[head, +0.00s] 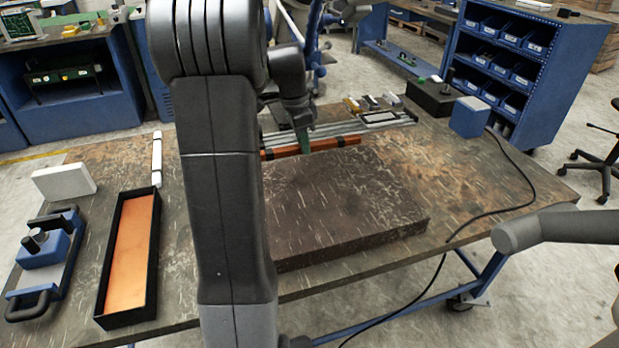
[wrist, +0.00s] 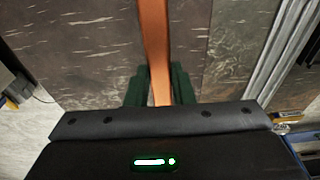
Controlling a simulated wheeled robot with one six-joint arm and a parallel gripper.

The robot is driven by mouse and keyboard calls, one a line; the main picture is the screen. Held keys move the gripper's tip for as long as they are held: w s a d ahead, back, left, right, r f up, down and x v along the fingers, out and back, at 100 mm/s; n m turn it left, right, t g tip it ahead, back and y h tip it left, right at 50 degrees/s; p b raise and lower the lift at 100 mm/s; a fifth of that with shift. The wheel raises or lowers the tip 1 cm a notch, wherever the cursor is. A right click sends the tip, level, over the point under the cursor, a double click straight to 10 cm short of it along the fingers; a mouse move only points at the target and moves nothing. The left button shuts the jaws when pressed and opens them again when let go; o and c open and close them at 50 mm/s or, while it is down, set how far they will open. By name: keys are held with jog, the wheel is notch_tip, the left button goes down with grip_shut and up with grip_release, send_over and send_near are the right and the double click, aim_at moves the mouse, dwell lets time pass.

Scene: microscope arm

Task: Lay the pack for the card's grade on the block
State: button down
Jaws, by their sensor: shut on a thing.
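My gripper (head: 302,142), with dark green fingers, is shut on a long copper-orange bar (head: 335,144). In the wrist view the bar (wrist: 156,45) runs between the fingers (wrist: 159,88) and away from the gripper. The block (head: 350,200) is a wide dark brown slab in the middle of the bench. The held bar is by the block's far edge; I cannot tell whether it touches the block. My arm hides part of the block's left side. I cannot make out a card with a readable grade.
Metal rails (head: 340,128) lie behind the block, with small items beyond. A black tray (head: 102,285) with a copper-coloured inside, a blue handled fixture (head: 42,250) and a white box (head: 65,181) are at left. A blue box (head: 470,117) and black cable are at right.

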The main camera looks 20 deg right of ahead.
aim_at(305, 173)
jog(key=shift+f, duration=3.35)
jog(key=shift+f, duration=0.1)
jog(key=c, duration=1.3)
grip_release()
jog(key=shift+o, duration=0.2)
jog(key=r, duration=0.4)
jog(key=a+r, duration=0.1)
jog(key=r, duration=0.3)
jog(key=a+r, duration=0.1)
jog(key=r, duration=0.3)
jog(key=shift+p, duration=0.35)
